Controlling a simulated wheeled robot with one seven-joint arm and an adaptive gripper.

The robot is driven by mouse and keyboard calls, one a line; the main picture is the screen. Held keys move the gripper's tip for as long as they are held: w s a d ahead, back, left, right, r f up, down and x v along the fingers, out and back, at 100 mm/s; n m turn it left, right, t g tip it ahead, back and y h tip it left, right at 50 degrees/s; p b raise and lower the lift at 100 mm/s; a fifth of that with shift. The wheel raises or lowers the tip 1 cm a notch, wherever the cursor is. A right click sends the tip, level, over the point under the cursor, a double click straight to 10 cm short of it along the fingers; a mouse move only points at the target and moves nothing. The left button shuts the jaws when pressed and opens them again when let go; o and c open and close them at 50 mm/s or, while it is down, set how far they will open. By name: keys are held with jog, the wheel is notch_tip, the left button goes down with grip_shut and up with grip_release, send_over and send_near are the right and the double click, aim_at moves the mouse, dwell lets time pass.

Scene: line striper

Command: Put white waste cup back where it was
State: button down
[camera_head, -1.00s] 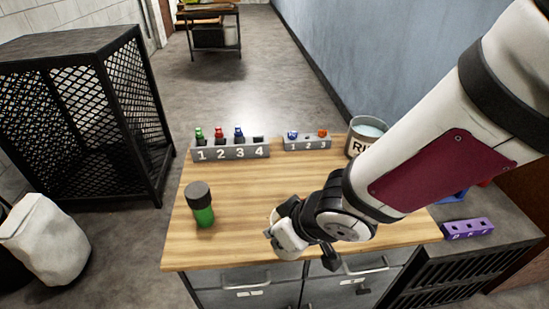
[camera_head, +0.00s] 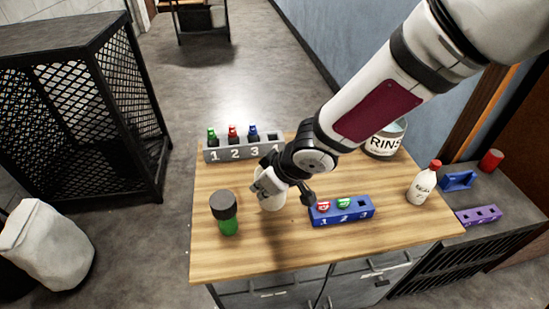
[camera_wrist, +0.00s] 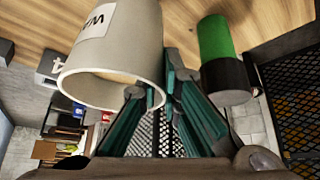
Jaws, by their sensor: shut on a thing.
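The white waste cup (camera_wrist: 125,45) fills the upper left of the wrist view, with part of a label with dark letters on its side. My gripper (camera_wrist: 165,90) is shut on the cup's wall near its rim.
A green bottle with a black cap (camera_head: 226,213) stands left of the cup. A blue numbered rack (camera_head: 342,211) is close on the right. A grey numbered rack (camera_head: 235,153), a RINSE bucket (camera_head: 385,140) and a white red-capped bottle (camera_head: 423,184) stand farther off. The front left tabletop is clear.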

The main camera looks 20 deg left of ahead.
jog(key=shift+w+a+f+p, duration=0.4)
jog(key=shift+w+f, duration=0.3)
jog(key=shift+w, duration=0.45)
jog(key=shift+w+a+f+p, duration=0.25)
jog(key=shift+w+a+f, duration=0.3)
jog(key=shift+w, duration=0.6)
jog(key=shift+w+a+f+p, duration=0.35)
jog(key=shift+w+f, duration=0.45)
jog(key=shift+w, duration=0.35)
jog(key=shift+f, duration=0.1)
jog(key=c, duration=1.8)
grip_release()
jog(key=shift+d, duration=0.1)
jog(key=v, duration=1.2)
